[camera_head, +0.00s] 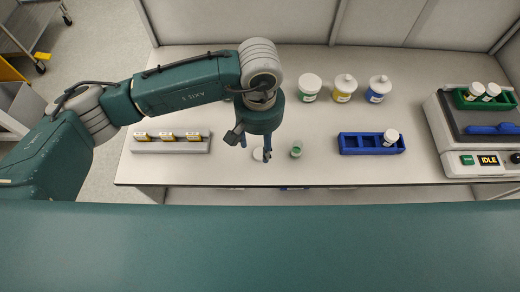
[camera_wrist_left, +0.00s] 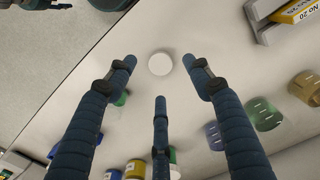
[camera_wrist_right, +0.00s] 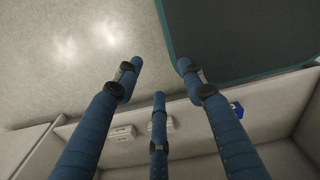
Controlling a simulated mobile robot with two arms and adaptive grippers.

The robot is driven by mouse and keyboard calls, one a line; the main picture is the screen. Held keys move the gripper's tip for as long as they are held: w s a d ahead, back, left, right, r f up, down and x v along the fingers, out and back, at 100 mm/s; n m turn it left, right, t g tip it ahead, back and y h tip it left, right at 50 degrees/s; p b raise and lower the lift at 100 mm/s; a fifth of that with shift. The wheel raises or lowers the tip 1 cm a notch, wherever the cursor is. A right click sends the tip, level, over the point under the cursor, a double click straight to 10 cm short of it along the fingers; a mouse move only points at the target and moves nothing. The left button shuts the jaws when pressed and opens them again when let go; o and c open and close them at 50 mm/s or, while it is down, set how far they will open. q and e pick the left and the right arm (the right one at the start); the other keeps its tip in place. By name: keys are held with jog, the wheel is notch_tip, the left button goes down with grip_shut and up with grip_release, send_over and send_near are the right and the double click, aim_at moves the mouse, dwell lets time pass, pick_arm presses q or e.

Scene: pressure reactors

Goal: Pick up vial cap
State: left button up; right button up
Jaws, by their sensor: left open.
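The vial cap (camera_head: 259,154) is a small white disc on the table near its front edge. In the left wrist view the vial cap (camera_wrist_left: 160,63) lies between the fingertips, with a gap on each side. My left gripper (camera_head: 254,151) points down over the cap, its three fingers spread and empty; the fingers partly cover the cap in the head view. A small vial with green contents (camera_head: 296,149) stands uncapped to the right of the cap. My right gripper (camera_wrist_right: 158,70) shows only in its own wrist view, fingers spread and empty, away from the table items.
A blue rack (camera_head: 352,151) holding one white-capped vial stands to the right. A pale holder (camera_head: 170,147) with yellow-labelled pieces stands left. Several jars, including a green-labelled one (camera_head: 310,87), stand behind. A machine (camera_head: 476,140) reading IDLE stands at far right.

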aim_at(260, 153)
pick_arm(q)
notch_tip(260, 153, down, 4)
jog(key=p, duration=0.2)
jog(key=shift+w+f+p, duration=0.1)
jog(key=shift+f+p, duration=0.1)
jog(key=shift+p, duration=0.1)
jog(key=shift+f, duration=0.25)
jog(key=shift+w+f, duration=0.1)
jog(key=c, duration=0.5)
jog(key=shift+c, duration=1.2)
pick_arm(e)
jog(key=w+r, duration=0.2)
jog(key=r, duration=0.1)
jog(key=shift+w, duration=0.25)
